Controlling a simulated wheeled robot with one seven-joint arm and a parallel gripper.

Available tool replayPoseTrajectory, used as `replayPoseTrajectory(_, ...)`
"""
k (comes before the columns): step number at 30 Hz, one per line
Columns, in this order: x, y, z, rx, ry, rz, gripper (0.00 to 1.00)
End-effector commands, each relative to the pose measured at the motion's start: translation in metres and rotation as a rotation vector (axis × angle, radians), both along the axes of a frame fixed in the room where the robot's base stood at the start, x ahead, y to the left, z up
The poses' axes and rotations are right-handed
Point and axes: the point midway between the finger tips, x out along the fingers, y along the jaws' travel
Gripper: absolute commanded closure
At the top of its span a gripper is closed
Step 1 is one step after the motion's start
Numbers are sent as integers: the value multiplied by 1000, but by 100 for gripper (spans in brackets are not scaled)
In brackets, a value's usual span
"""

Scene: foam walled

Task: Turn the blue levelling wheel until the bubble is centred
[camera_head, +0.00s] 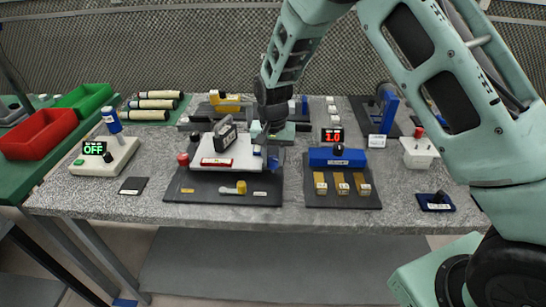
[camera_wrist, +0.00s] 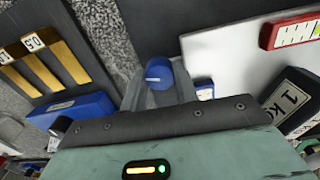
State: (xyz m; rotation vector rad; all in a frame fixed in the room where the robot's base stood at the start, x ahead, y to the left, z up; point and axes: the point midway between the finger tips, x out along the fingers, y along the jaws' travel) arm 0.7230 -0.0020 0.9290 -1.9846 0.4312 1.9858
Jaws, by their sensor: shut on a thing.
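A white levelling plate (camera_head: 238,150) stands on a dark board, with a blue levelling wheel (camera_head: 273,162) at its right front corner. In the wrist view the blue wheel (camera_wrist: 158,72), with a pale line on top, sits between the two grey fingers of my gripper (camera_wrist: 158,84). My gripper (camera_head: 267,138) points down over the plate's right side and is shut on the wheel. The red-framed level vial (camera_head: 216,162) lies on the plate; it also shows in the wrist view (camera_wrist: 290,30), cut off at the edge.
A dark 1 kg block (camera_head: 225,136) stands on the plate, and a red knob (camera_head: 183,160) is at its left. A blue unit (camera_head: 337,158) with brass weights is close on the right. A yellow-knobbed part (camera_head: 240,187) lies in front. Bare tabletop shows at front left.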

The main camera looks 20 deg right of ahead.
Motion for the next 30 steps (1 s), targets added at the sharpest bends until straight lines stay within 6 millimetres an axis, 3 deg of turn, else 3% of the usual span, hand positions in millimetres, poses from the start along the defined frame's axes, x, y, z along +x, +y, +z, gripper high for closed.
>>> replayPoseTrajectory(22,1,1,1,1,-3,93,93)
replayPoseTrajectory(23,1,1,1,1,-3,93,67)
replayPoseTrajectory(25,1,1,1,1,-3,93,48)
replayPoseTrajectory(30,1,2,1,3,-3,94,48)
